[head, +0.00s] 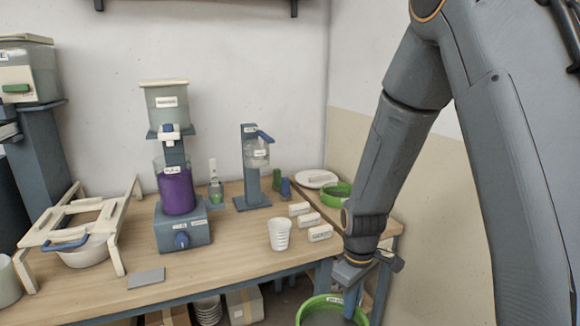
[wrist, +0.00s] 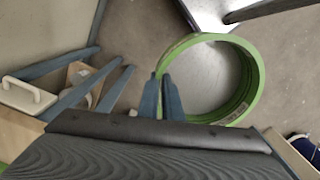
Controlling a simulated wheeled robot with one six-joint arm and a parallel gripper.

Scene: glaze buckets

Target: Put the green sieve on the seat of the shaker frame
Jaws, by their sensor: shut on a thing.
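My gripper (head: 353,296) is low at the table's front right, beyond its edge. In the wrist view its two blue-grey fingers (wrist: 161,97) are shut on the near rim of a green sieve (wrist: 253,75). The held sieve also shows in the head view (head: 311,305), cut off by the bottom edge, with a label on its rim. It hangs over the floor, below the table top.
Another green round item (head: 337,194) lies at the table's back right, near a white plate (head: 316,178). A white cup (head: 279,234), a mixer with a purple container (head: 177,192), a dispenser stand (head: 250,175) and a grey slab (head: 146,278) stand between my gripper and the frame.

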